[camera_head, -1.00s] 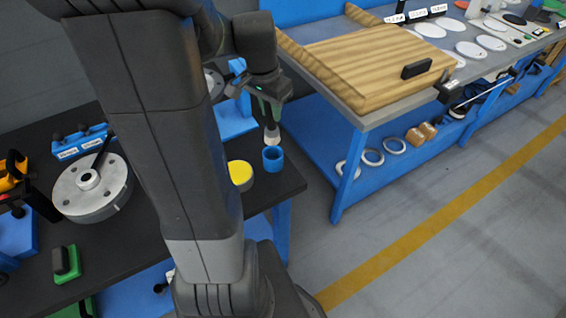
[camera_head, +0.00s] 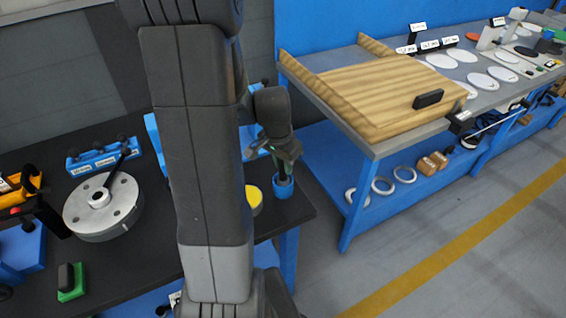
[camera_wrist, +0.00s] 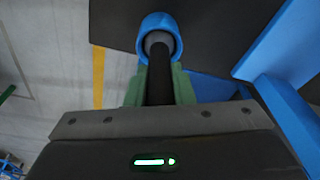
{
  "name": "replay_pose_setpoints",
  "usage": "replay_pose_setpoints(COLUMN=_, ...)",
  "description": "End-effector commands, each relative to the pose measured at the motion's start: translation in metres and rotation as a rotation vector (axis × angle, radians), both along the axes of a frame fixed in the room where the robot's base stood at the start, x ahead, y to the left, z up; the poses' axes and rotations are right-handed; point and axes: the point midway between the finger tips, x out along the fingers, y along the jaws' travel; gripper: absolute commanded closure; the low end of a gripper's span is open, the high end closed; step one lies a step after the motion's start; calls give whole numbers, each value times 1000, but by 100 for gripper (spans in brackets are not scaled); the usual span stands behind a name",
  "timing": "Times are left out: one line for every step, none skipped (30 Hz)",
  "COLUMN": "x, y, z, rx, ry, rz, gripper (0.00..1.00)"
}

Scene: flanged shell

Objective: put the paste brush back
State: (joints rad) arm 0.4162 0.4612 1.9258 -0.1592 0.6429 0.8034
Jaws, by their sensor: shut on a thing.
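The paste brush, with a black handle (camera_wrist: 159,92) and a grey lower end, points down from my gripper (camera_head: 281,166). In the wrist view, the green fingers of my gripper (camera_wrist: 160,80) are shut on the handle. The blue cup (camera_head: 283,190) stands near the right corner of the black table. In the wrist view, the rim of the blue cup (camera_wrist: 142,40) shows around the brush's lower end. The end appears to be inside the cup's mouth; its depth and the bristles are hidden.
A yellow-topped tin (camera_head: 254,199) stands just left of the cup, partly behind my arm. A grey flanged disc (camera_head: 103,215) and a blue rack (camera_head: 93,161) are farther left on the black table (camera_head: 140,262). A blue bench (camera_head: 372,145) with a wooden board stands to the right.

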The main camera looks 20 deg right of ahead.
Motion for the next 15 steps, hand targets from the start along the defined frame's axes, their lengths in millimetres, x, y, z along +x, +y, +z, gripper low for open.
replay_pose_setpoints(x=0, y=0, z=-3, rx=0, ry=0, rz=0, gripper=100)
replay_pose_setpoints(x=0, y=0, z=-4, rx=0, ry=0, rz=0, gripper=100)
replay_pose_setpoints(x=0, y=0, z=-3, rx=0, ry=0, rz=0, gripper=74)
replay_pose_setpoints(x=0, y=0, z=-2, rx=0, ry=0, rz=0, gripper=69)
replay_pose_setpoints(x=0, y=0, z=-2, rx=0, ry=0, rz=0, gripper=63)
replay_pose_setpoints(x=0, y=0, z=-2, rx=0, ry=0, rz=0, gripper=57)
replay_pose_setpoints(x=0, y=0, z=-2, rx=0, ry=0, rz=0, gripper=57)
replay_pose_setpoints(x=0, y=0, z=-2, rx=0, ry=0, rz=0, gripper=57)
replay_pose_setpoints(x=0, y=0, z=-2, rx=0, ry=0, rz=0, gripper=57)
replay_pose_setpoints(x=0, y=0, z=-2, rx=0, ry=0, rz=0, gripper=57)
replay_pose_setpoints(x=0, y=0, z=-2, rx=0, ry=0, rz=0, gripper=57)
replay_pose_setpoints(x=0, y=0, z=-2, rx=0, ry=0, rz=0, gripper=57)
replay_pose_setpoints(x=0, y=0, z=-2, rx=0, ry=0, rz=0, gripper=57)
replay_pose_setpoints(x=0, y=0, z=-2, rx=0, ry=0, rz=0, gripper=57)
replay_pose_setpoints(x=0, y=0, z=-1, rx=0, ry=0, rz=0, gripper=57)
